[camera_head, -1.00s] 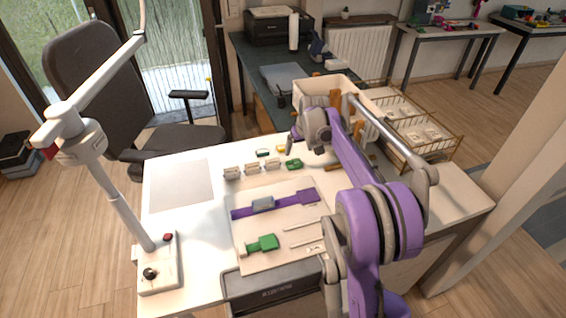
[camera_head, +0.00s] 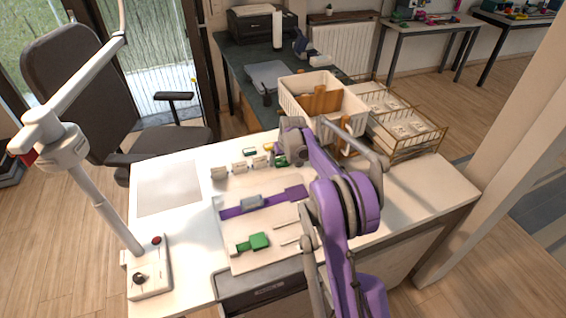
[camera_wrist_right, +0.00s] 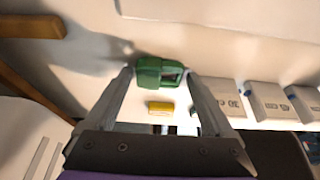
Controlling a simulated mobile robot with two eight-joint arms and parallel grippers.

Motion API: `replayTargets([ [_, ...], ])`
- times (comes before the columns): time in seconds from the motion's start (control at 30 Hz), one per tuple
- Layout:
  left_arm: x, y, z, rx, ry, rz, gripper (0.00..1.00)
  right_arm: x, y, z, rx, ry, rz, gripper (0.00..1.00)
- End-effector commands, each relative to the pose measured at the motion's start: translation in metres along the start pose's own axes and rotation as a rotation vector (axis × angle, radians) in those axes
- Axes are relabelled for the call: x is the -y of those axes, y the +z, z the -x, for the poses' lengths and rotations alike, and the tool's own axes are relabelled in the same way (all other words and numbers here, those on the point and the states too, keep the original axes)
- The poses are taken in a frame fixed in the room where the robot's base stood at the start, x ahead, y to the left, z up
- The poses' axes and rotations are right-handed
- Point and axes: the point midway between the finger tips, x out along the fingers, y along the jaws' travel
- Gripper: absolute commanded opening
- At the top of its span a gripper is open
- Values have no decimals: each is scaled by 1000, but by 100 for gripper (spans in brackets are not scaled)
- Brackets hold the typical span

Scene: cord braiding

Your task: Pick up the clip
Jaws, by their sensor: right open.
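A green clip (camera_head: 281,160) lies on the white table at the right end of a row of small white blocks, partly hidden by my right gripper (camera_head: 286,148). In the right wrist view the green clip (camera_wrist_right: 160,72) shows between the two fingertips of my open right gripper (camera_wrist_right: 159,76). Its ends are close to both fingers; I cannot tell whether they touch. A small yellow piece (camera_wrist_right: 160,108) lies beside it, also between the fingers in that view. My left gripper is not in view.
White numbered blocks (camera_head: 239,167) stand left of the clip. A pale board (camera_head: 235,228) with a purple strap (camera_head: 235,211) and a green piece (camera_head: 253,242) lies in front. A white bin (camera_head: 295,100) and a wire rack (camera_head: 421,142) stand behind and right. A lamp stands left.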

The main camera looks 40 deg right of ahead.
Motion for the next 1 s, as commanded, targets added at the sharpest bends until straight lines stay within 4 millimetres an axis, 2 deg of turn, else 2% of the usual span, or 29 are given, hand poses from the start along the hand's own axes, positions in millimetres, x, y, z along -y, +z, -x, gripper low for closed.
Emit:
replayTargets([
  [0.1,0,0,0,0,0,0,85,0,0,0,0,0,0,87],
  [0.4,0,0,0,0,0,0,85,0,0,1,0,0,0,33],
  [0.5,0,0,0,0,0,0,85,0,0,1,0,0,0,20],
  [0.77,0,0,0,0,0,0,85,0,-2,5,0,0,0,20],
  [0.87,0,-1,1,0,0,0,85,0,-7,17,0,0,0,20],
  [1.0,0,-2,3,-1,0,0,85,0,-18,44,0,0,0,20],
])
